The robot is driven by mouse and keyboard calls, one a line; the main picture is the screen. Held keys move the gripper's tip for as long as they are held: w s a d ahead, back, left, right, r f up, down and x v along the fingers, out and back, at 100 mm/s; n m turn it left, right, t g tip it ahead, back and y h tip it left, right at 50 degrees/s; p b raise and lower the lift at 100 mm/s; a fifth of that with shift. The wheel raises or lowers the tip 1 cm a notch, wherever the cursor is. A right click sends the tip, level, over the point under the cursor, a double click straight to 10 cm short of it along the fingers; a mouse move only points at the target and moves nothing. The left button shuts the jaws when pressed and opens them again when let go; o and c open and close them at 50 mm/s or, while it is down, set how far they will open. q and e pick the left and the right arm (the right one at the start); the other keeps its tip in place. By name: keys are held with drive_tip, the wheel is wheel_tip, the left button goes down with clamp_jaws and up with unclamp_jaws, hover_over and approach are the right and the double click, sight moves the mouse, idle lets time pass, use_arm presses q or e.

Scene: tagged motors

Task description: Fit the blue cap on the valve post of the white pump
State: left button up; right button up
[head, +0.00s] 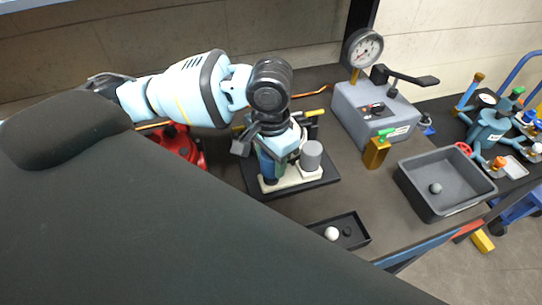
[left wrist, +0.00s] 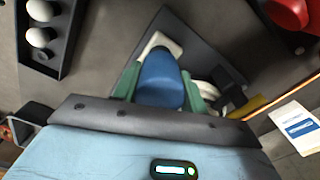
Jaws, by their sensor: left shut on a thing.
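The white pump (head: 297,181) stands on a black mat (head: 325,180) in the middle of the bench, with a grey cylinder (head: 311,155) at its right side. My left gripper (head: 272,165) is directly over the pump's left part, pointing down. In the left wrist view its green-sided fingers (left wrist: 160,92) are shut on the blue cap (left wrist: 160,76). Part of the pump's white base (left wrist: 162,44) shows just beyond the cap. The valve post is hidden behind the cap and gripper, so I cannot tell whether the cap touches it. My right gripper is not in view.
A small black tray (head: 318,228) with a white ball and a dark one lies in front. A grey gauge box (head: 365,108) stands behind right, and a grey bin (head: 415,202) at the right. A red object (head: 188,150) is close on the left.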

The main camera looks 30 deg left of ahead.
use_arm(q)
drive_tip(key=shift+f, duration=1.8)
drive_tip(key=o, duration=1.1)
drive_tip(key=shift+c, duration=0.2)
drive_tip(key=shift+r, duration=0.1)
drive_tip(key=shift+r, duration=2.9)
drive_tip(key=shift+r, duration=3.9)
